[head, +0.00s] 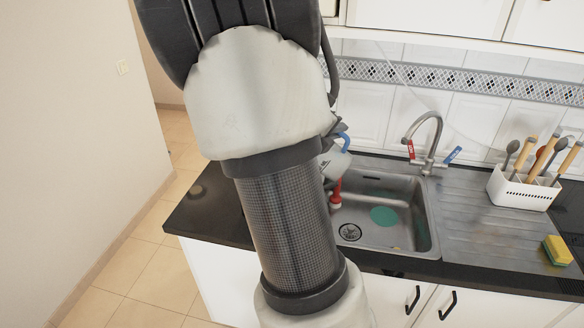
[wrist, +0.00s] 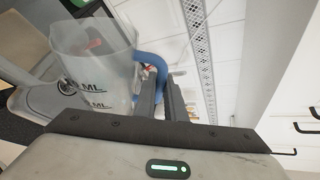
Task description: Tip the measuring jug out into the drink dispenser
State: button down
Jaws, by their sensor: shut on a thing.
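The measuring jug (wrist: 92,65) is clear with dark ML marks and a blue handle (wrist: 152,72). It fills the upper left of the wrist view. My gripper (wrist: 162,90) is shut on the blue handle. In the head view my arm hides most of the jug; its blue handle (head: 343,142) and part of its pale body (head: 337,162) show right of the arm. I cannot make out the drink dispenser clearly. A red part (head: 336,191) below the jug, at the sink's left side, may be its tap; the rest is hidden behind my arm. The jug's contents cannot be told.
The steel sink (head: 428,228) with its tap (head: 428,125) is right of my arm. A white utensil holder (head: 520,190) and a yellow-green sponge (head: 557,250) stand farther right. The dark counter (head: 203,222) ends at left.

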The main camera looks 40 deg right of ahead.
aim_at(350, 157)
jog(key=shift+s+d+f+m+t+b, duration=0.15)
jog(key=shift+s+d+f+m+b, duration=0.1)
jog(key=shift+s+b, duration=0.2)
jog(key=shift+s+d+f+m+t+b, duration=0.2)
jog(key=shift+s+m+b, duration=0.1)
jog(key=shift+b, duration=0.25)
jog(key=s+m+b, duration=0.1)
jog(key=b, duration=0.2)
jog(key=s+d+f+m+t+y+b, duration=0.1)
jog(key=b, duration=0.2)
jog(key=shift+d+f+y, duration=0.15)
jog(key=shift+y, duration=0.15)
jog(key=s+d+f+m+t+y+b, duration=0.1)
jog(key=s+d+f+m+t+b, duration=0.2)
jog(key=b, duration=1.2)
jog(key=shift+s+f+m+y, duration=0.3)
jog(key=shift+s+f+m, duration=0.65)
jog(key=shift+s, duration=0.15)
jog(key=shift+t, duration=0.35)
